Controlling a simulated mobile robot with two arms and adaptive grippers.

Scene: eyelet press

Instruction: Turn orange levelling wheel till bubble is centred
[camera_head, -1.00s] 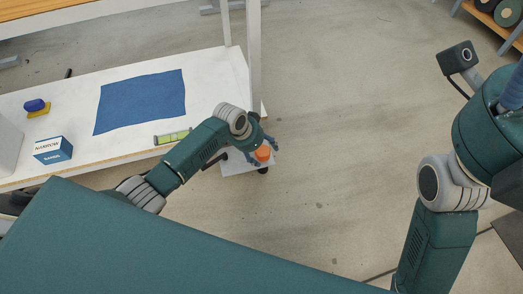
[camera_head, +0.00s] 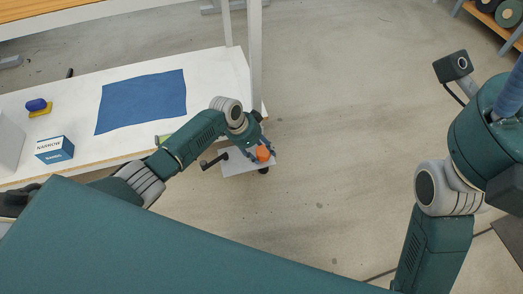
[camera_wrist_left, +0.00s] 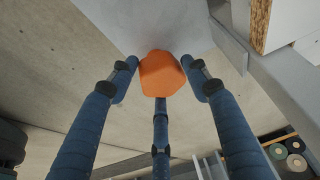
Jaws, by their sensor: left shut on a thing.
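The orange levelling wheel (camera_head: 263,154) stands above a small light plate (camera_head: 236,164) at the table's right front corner. My left gripper (camera_head: 261,149) reaches down to it. In the left wrist view the orange wheel (camera_wrist_left: 162,74) sits between the blue fingers of my left gripper (camera_wrist_left: 160,78), which is shut on it. The yellow-green level vial (camera_head: 164,139) on the table is mostly hidden behind my left arm, and its bubble cannot be read. Only a blue finger-like part of my right gripper (camera_head: 512,92) shows at the right edge; its tips are out of frame.
The white table (camera_head: 212,75) carries a blue cloth (camera_head: 141,101), a blue and white box (camera_head: 54,149), and a blue thing on a yellow block (camera_head: 39,108). A pale post (camera_head: 254,60) rises behind the wheel. The floor (camera_head: 345,120) to the right is clear.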

